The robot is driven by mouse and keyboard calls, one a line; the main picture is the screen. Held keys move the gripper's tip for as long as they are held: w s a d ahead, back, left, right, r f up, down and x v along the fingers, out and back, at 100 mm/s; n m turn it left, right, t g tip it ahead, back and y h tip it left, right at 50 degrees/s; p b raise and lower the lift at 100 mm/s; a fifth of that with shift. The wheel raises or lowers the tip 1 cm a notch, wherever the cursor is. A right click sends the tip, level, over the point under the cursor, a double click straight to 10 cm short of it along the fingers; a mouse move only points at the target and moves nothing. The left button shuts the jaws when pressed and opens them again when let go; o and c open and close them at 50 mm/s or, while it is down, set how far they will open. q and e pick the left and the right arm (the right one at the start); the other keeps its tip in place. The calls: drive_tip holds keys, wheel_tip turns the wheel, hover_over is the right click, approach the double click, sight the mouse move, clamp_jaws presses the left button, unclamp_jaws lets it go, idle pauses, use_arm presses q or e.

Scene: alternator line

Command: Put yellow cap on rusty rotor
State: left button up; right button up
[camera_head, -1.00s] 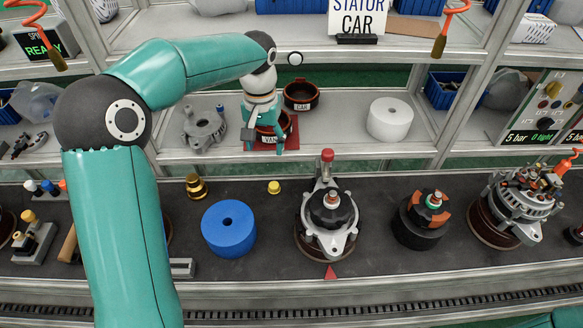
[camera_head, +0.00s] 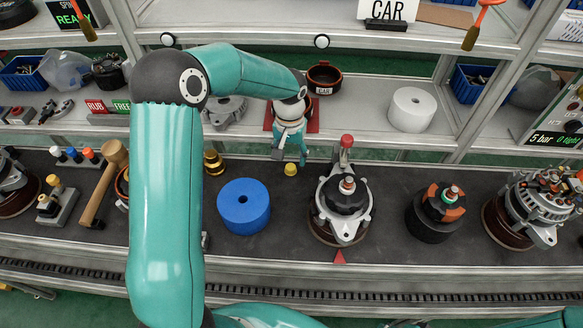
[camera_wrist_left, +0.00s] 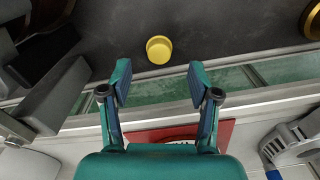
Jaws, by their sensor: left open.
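The small yellow cap (camera_head: 290,169) stands on the dark bench, behind and to the right of a blue disc. It also shows in the left wrist view (camera_wrist_left: 159,49), beyond my fingertips and centred between them. My left gripper (camera_head: 289,158) is open and empty. It reaches down over the bench's back edge, just behind the cap and apart from it. A rotor with orange-brown, rust-coloured patches (camera_head: 444,203) stands upright on a black round base to the right. Another dark rotor (camera_head: 345,195) sits in a silver housing at mid-bench. My right gripper is not in view.
The blue disc (camera_head: 243,206) and a brass part (camera_head: 214,162) stand left of the cap. A red-knobbed post (camera_head: 346,142) rises behind the silver housing. On the shelf behind are a red mat (camera_head: 314,119), a dark bowl (camera_head: 324,77) and a white roll (camera_head: 411,109).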

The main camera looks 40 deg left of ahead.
sight(291, 166)
use_arm(q)
wheel_tip(291, 166, down, 4)
drive_tip(key=shift+w+f+p, duration=0.1)
drive_tip(key=shift+f+p, duration=0.15)
drive_tip(key=shift+p, duration=0.25)
drive_tip(key=c, duration=0.8)
